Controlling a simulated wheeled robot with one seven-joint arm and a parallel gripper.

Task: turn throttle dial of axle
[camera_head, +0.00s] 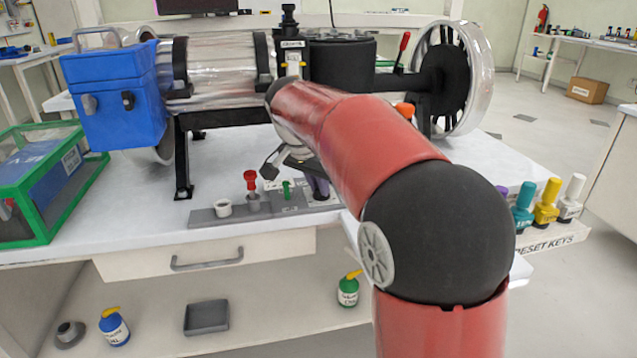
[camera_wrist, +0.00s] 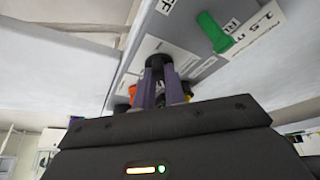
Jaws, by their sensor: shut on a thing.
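The axle rig stands on the white bench, with a large spoked wheel (camera_head: 452,78) at its right end. A grey control panel (camera_head: 215,216) lies along the bench's front edge, with a red-topped lever (camera_head: 251,182) and a green switch (camera_head: 287,190). The green switch also shows large in the wrist view (camera_wrist: 214,34). My gripper (camera_wrist: 159,78), with purple fingers, is shut on a dark round knob (camera_wrist: 158,60) on the panel, which looks like the throttle dial. In the head view my gripper (camera_head: 319,186) is partly hidden behind my arm, and the dial is not clearly visible.
A blue box (camera_head: 117,95) is at the rig's left end, with a green-framed case (camera_head: 45,190) beside it. Several coloured reset keys (camera_head: 545,203) stand at the right. A drawer (camera_head: 205,250) and a shelf with bottles (camera_head: 114,328) are below the bench top.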

